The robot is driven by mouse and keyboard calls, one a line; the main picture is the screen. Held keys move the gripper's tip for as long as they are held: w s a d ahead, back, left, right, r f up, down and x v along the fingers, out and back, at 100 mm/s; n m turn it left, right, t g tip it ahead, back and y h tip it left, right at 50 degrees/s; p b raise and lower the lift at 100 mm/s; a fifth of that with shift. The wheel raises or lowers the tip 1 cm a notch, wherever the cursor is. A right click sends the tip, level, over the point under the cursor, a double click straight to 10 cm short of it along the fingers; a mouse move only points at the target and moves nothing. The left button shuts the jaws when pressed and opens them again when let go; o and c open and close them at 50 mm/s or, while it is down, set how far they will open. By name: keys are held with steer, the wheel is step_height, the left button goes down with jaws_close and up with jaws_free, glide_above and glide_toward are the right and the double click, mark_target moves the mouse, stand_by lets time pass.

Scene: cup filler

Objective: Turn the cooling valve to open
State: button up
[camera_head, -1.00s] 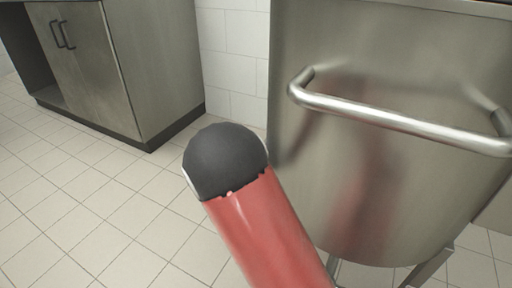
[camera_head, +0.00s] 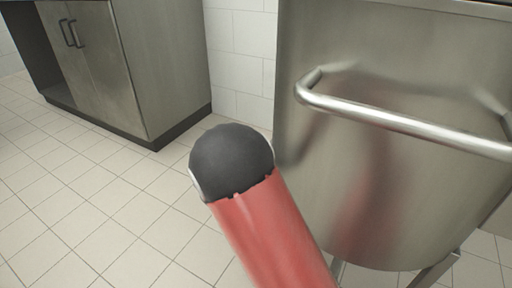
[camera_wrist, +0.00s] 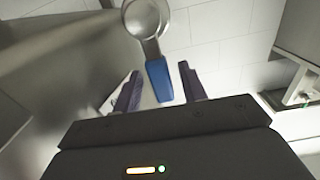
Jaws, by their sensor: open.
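In the wrist view, the cooling valve shows as a blue lever handle (camera_wrist: 159,80) on a round, shiny metal body (camera_wrist: 146,18) near the top of the picture. The blue handle points down toward my gripper (camera_wrist: 159,72). My gripper is open, with one dark finger on each side of the handle. Gaps show between the handle and both fingers. I cannot tell how far the handle reaches in depth between them. The head view shows neither the valve nor my gripper.
A large steel tank (camera_head: 420,190) with a metal bar handle (camera_head: 400,122) stands at the right in the head view. A grey cabinet (camera_head: 160,70) stands at the back left. The tiled floor (camera_head: 90,210) between is clear. White tiled wall (camera_wrist: 225,30) lies behind the valve.

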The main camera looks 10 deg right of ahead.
steer(key=v, duration=0.7)
steer(key=shift+p, duration=0.4)
